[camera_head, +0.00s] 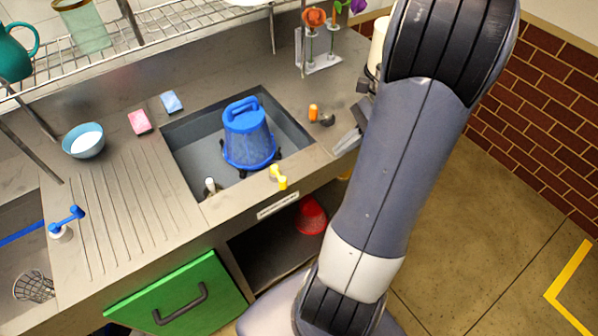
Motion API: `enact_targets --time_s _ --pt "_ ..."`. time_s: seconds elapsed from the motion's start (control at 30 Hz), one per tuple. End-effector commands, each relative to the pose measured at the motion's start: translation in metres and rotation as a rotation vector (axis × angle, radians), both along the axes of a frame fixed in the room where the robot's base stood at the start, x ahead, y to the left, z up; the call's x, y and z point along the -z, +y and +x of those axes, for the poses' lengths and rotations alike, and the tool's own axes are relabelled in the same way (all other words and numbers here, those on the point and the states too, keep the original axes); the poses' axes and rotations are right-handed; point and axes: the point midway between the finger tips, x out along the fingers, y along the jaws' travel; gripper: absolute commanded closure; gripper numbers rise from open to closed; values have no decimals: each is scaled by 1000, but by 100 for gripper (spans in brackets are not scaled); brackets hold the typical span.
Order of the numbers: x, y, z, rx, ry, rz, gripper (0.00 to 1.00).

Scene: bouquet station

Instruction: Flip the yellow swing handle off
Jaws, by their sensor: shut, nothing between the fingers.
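The yellow swing handle (279,177) is on the front rim of the counter, just in front of the sink basin. It is short and points toward the front and slightly right. A pale label strip (278,206) is on the counter front below it. My gripper (345,144) is above the counter to the right of the basin, up and right of the yellow handle and apart from it. Its fingers are shut and empty. My arm hides part of the gripper.
A blue lidded bucket (248,135) stands in the sink basin (190,146). An orange-handled item (313,112) lies right of the basin. A blue handle (67,220) is at the left. A flower rack (318,64) stands behind. A red object (310,216) sits below the counter.

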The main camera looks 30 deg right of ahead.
Motion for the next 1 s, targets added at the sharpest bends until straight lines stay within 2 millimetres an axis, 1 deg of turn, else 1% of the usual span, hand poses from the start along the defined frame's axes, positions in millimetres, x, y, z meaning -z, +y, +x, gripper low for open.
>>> enact_targets --time_s 0.17,0.47,0.6,0.7,0.83,1.0 --pt "21 22 6 -4 2 5 100" --pt "67 65 19 -4 5 5 100" --pt "64 86 25 -6 1 0 100" --pt "65 95 28 -4 1 0 100" --pt "65 100 30 -2 1 -1 100" --pt "66 101 30 -1 1 -1 100"
